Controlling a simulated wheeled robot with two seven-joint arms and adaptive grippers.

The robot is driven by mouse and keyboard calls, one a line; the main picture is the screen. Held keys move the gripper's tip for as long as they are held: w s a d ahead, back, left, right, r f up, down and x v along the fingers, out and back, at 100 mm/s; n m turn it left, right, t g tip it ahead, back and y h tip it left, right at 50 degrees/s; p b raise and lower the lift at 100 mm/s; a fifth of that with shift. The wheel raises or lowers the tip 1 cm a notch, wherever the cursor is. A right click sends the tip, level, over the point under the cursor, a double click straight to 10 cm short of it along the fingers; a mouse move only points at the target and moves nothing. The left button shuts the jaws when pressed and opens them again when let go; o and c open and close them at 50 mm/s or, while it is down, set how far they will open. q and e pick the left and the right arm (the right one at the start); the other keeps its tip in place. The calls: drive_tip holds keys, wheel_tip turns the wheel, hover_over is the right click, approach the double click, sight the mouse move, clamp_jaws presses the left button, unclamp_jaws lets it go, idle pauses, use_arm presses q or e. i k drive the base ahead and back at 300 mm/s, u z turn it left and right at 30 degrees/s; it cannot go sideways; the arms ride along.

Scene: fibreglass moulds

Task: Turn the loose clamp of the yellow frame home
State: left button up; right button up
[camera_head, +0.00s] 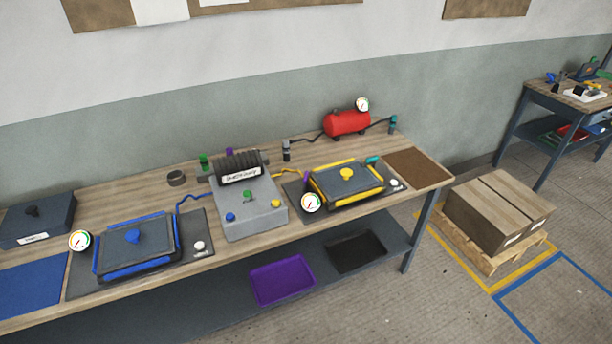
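The yellow frame (358,197) lies around a dark mould with a yellow knob (347,174) on top, on a dark mat at the right part of the bench. Yellow bars run along its edges. A teal piece (372,160) is at its back right corner and a small purple piece (306,177) is at its left side. The clamps are too small to tell which one is loose. A round gauge (311,202) stands at its front left corner. Neither of my grippers shows in the head view.
A grey control box (248,213) with coloured knobs stands left of the yellow frame. A blue-framed mould (137,249) lies farther left. A red tank (346,123) stands behind. A brown mat (418,168) at the bench's right end is bare. Boxes (498,211) sit on a pallet.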

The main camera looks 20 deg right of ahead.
sight(306, 178)
drive_tip(key=u, duration=0.05)
drive_tip(key=i, duration=1.3)
drive_tip(key=z, duration=0.2)
